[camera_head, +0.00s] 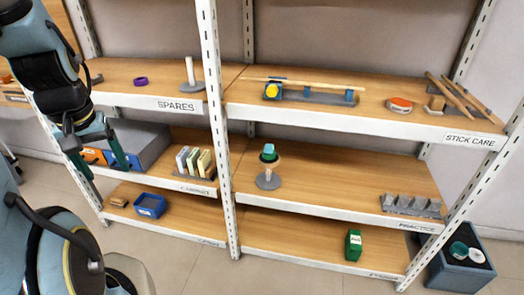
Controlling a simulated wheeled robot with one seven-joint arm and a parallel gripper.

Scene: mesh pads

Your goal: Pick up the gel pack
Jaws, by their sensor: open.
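No object here is clearly marked as a gel pack, and I cannot tell which one it is. Several thin upright pads, pale blue, green and cream (204,164), stand in a rack on the middle shelf, left bay. A green box-like item (353,245) with a white label stands on the bottom shelf, right bay. A teal and yellow item (269,153) sits on top of a small round-based stand on the middle shelf. My gripper (105,165) is at the left, pointing down, open and empty, in front of a grey bin and left of the upright pads.
A grey bin (146,142) stands on the middle shelf behind my gripper. A blue tray (150,205) is on the bottom left shelf. A white post (208,100) divides the bays. A dark floor bin (462,268) stands at the right. The middle right shelf has free room.

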